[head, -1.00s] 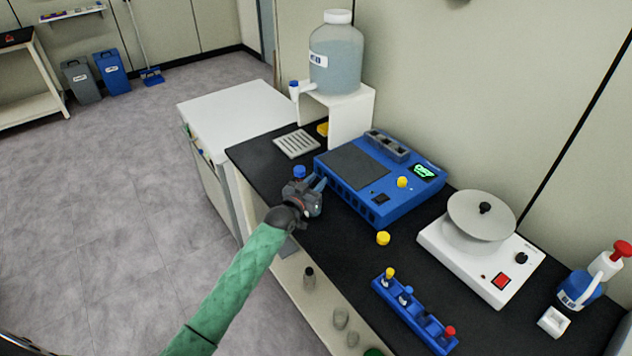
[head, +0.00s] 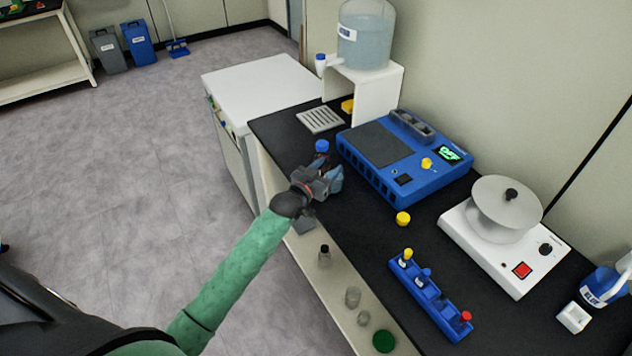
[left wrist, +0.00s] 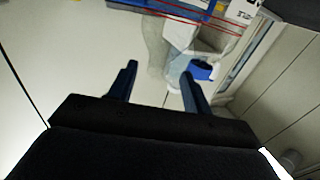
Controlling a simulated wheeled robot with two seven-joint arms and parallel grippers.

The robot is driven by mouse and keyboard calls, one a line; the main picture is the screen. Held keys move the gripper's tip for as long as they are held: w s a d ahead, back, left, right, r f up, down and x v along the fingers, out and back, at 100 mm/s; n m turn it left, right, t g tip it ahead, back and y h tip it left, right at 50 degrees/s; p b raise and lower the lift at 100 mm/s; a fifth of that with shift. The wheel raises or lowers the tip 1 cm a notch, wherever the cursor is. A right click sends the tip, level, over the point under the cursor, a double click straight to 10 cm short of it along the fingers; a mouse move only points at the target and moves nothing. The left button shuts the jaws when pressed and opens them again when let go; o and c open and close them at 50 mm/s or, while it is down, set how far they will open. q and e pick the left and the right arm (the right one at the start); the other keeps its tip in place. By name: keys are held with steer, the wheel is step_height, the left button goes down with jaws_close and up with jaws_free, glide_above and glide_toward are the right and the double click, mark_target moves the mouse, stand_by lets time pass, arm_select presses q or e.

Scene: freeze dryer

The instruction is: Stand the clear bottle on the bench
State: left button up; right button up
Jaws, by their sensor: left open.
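My right gripper is not in view.
A blue machine (head: 375,146) stands right of the gripper. A loose yellow cap (head: 403,219), a blue rack of small vials (head: 430,295) and a white device (head: 497,240) are further right. A metal grate (head: 320,120) lies behind. A shelf below holds a dark-capped bottle (head: 324,258).

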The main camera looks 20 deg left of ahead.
arm_select(q)
steer(key=b+v, duration=0.1)
steer(key=v, duration=0.5)
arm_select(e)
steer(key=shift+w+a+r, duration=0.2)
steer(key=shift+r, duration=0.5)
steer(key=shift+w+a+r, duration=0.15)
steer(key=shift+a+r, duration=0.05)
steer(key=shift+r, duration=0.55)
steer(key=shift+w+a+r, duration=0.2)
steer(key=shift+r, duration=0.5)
arm_select(q)
steer(key=s+d+f+g+y, duration=0.1)
steer(key=s+d+f+g, duration=0.1)
steer(key=s+f+g, duration=0.45)
steer(key=s+d+f+g+y, duration=0.1)
steer(key=s+d+f, duration=0.25)
steer(key=s, duration=0.65)
steer(key=s+a+f+n+g+y, duration=0.15)
steer(key=s+g, duration=0.45)
steer(key=s, duration=1.4)
step_height(320, 180, down, 25)
steer(key=w+d+g, duration=0.2)
steer(key=s+f, duration=0.3)
steer(key=f, duration=0.6)
steer(key=s+f, duration=0.4)
steer(key=f, duration=0.6)
steer(key=shift+d, duration=0.45)
